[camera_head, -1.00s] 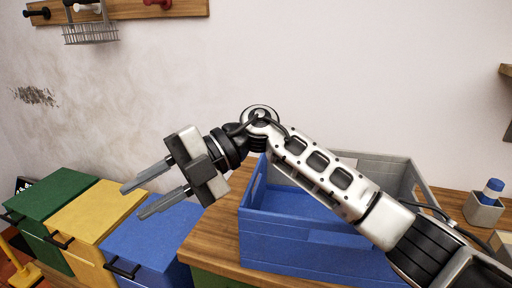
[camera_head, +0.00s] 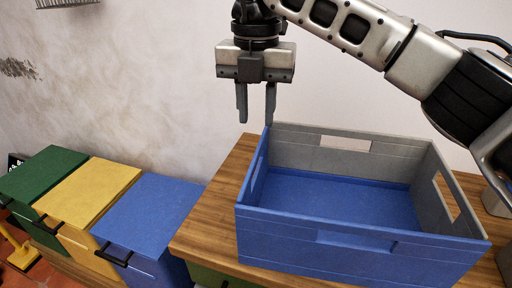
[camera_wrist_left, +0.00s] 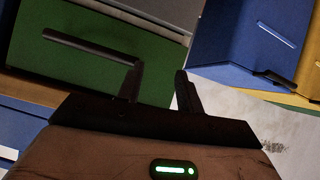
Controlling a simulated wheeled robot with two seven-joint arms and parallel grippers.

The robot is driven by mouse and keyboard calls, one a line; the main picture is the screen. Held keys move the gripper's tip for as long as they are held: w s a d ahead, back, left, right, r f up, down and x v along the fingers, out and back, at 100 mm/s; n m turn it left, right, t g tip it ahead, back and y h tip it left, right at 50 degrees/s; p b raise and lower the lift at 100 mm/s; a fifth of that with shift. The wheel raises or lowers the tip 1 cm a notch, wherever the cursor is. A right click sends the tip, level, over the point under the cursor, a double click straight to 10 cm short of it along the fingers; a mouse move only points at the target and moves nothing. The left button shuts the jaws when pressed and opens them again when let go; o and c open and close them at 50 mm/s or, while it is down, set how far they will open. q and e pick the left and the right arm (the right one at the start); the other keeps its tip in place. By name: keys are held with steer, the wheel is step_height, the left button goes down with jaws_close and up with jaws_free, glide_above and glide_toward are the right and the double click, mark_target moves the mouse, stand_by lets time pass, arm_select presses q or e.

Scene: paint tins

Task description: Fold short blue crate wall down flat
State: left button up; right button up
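The crate (camera_head: 350,250) stands on the wooden table with its walls up. Its long front wall and the short wall (camera_head: 254,172) at its left end are blue. The back wall and right end wall are grey. My right gripper (camera_head: 257,119) points down, open and empty, at the far left corner of the crate. One fingertip overlaps the top of that corner in the picture; I cannot tell whether it touches. My left gripper is out of the head view. In the left wrist view its fingers (camera_wrist_left: 159,76) are apart with nothing between them, before a green front with a dark handle.
Green (camera_head: 42,172), yellow (camera_head: 90,196) and blue (camera_head: 150,215) lidded boxes stand left of the wooden table (camera_head: 215,205). A bare strip of table lies left of the crate. A wire basket hangs on the wall at upper left. My right arm spans above the crate.

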mark_target(256, 154)
step_height(256, 154, down, 8)
steer(key=shift+c, duration=0.3)
jaws_close()
